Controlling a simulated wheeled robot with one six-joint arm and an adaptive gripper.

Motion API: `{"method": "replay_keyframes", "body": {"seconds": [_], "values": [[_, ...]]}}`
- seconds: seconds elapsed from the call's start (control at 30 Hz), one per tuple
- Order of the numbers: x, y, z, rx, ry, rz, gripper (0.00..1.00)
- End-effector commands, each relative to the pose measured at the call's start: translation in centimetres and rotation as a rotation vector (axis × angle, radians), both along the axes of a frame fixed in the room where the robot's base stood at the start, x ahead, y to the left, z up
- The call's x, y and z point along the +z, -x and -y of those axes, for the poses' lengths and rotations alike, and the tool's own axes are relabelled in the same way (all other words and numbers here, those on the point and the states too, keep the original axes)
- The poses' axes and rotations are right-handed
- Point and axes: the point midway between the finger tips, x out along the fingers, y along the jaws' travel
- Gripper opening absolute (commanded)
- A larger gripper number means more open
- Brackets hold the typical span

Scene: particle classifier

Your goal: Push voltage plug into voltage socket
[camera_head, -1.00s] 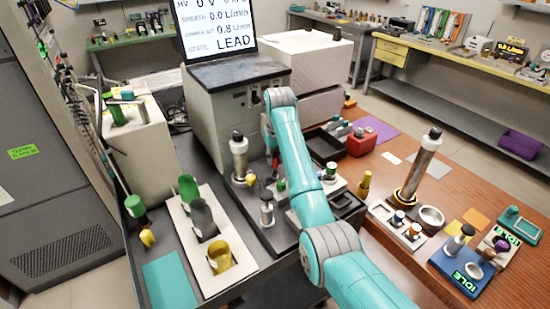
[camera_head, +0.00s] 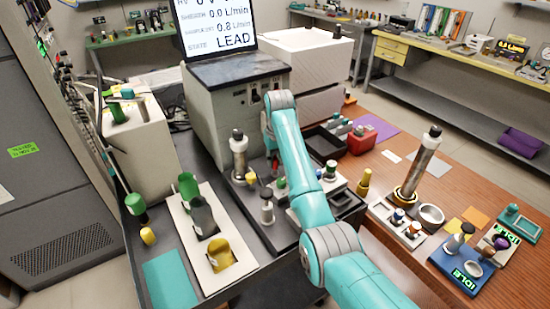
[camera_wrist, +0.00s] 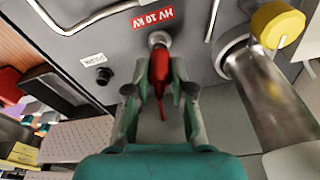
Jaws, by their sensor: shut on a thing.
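The red voltage plug (camera_wrist: 159,66) is between the fingers of my gripper (camera_wrist: 160,90) in the wrist view, and the gripper is shut on it. A red lead hangs from its rear. The plug's front end points at the round grey voltage socket (camera_wrist: 159,39), just below the red "HV 10 kV" label (camera_wrist: 158,18). The plug tip meets or overlaps the socket in the picture; I cannot tell how deep it sits.
A metal cylinder with a yellow knob (camera_wrist: 276,25) stands close right of the plug. A small black connector (camera_wrist: 103,76) is on the panel at left. In the head view, the grey cabinet (camera_head: 215,110) carries a screen reading "LEAD" (camera_head: 215,25).

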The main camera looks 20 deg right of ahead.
Motion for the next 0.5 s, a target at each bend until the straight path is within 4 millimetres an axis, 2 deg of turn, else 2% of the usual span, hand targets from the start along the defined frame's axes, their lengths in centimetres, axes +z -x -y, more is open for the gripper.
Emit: {"method": "replay_keyframes", "body": {"seconds": [0.5], "values": [[-1.09,-0.02,0.0,0.0,0.0,0.001,0.0]]}}
